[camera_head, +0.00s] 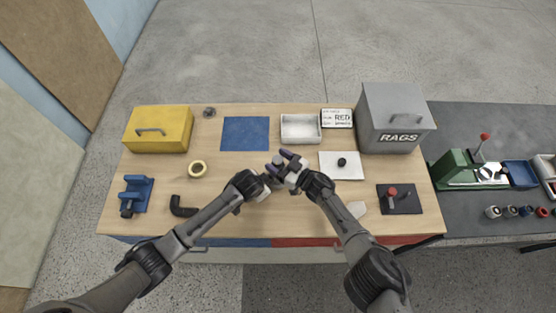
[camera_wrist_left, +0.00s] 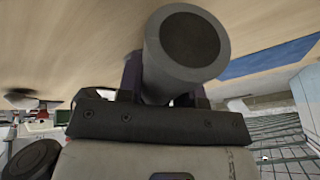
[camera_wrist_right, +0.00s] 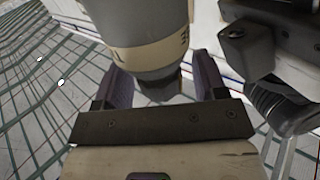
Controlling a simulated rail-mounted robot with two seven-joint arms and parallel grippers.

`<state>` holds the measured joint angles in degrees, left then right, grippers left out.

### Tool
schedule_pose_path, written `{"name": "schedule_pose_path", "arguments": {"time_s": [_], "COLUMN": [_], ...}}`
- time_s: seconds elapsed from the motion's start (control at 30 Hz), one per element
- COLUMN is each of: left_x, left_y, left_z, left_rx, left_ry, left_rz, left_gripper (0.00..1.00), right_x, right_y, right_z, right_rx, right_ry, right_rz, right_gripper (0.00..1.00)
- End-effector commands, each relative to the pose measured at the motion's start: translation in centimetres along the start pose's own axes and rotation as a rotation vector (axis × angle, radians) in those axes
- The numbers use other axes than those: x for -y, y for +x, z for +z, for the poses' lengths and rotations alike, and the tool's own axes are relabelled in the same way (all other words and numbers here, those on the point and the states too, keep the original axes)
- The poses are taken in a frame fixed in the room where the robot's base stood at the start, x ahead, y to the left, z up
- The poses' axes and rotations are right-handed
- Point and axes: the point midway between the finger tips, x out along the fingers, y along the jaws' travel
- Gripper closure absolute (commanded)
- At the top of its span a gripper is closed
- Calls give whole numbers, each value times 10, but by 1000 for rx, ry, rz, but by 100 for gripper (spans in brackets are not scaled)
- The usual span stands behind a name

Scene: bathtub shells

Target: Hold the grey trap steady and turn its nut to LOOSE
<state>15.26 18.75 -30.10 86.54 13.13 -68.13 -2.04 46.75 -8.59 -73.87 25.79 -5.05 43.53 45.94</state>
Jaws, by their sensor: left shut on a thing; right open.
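The grey trap (camera_wrist_left: 188,45) is a smooth grey cylinder with a dark round end in the left wrist view. My left gripper (camera_wrist_left: 163,88) is shut on it, held above the table. In the right wrist view the trap's grey body (camera_wrist_right: 135,14) has a pale band (camera_wrist_right: 150,55) with dark lettering, only partly readable, at its right edge. A darker grey end below the band lies between the purple fingers of my right gripper (camera_wrist_right: 162,82), which is open around it. I cannot tell whether either finger touches. In the head view the grippers nearly meet and mostly hide the trap.
On the table are a yellow box (camera_head: 159,129), blue mat (camera_head: 245,133), white tray (camera_head: 300,129), grey RAGS bin (camera_head: 394,119), white plate with black knob (camera_head: 341,166), blue fixture (camera_head: 136,195), brass ring (camera_head: 197,169) and black elbow (camera_head: 182,207). A dark bench with green machine adjoins right.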

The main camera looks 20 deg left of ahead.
Motion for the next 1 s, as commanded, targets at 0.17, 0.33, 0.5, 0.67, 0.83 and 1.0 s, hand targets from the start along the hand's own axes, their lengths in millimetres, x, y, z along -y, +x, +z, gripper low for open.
{"name": "schedule_pose_path", "arguments": {"time_s": [0.17,0.33,0.5,0.67,0.83,1.0], "left_x": [0,0,0,0,0,-1], "left_y": [0,0,0,0,0,0], "left_z": [0,0,0,0,0,-1], "left_rx": [0,-1,-1,-1,-1,-2], "left_ry": [0,0,0,0,1,1], "left_rz": [0,0,0,0,1,1], "left_gripper": [99,99,99,99,99,99], "right_x": [0,0,0,1,3,4], "right_y": [0,0,0,0,1,1], "right_z": [0,0,0,1,2,1], "right_rx": [0,0,0,-1,-5,-6], "right_ry": [0,0,0,2,5,6], "right_rz": [0,0,0,10,93,207], "right_gripper": [47,64,80,85,85,85]}}
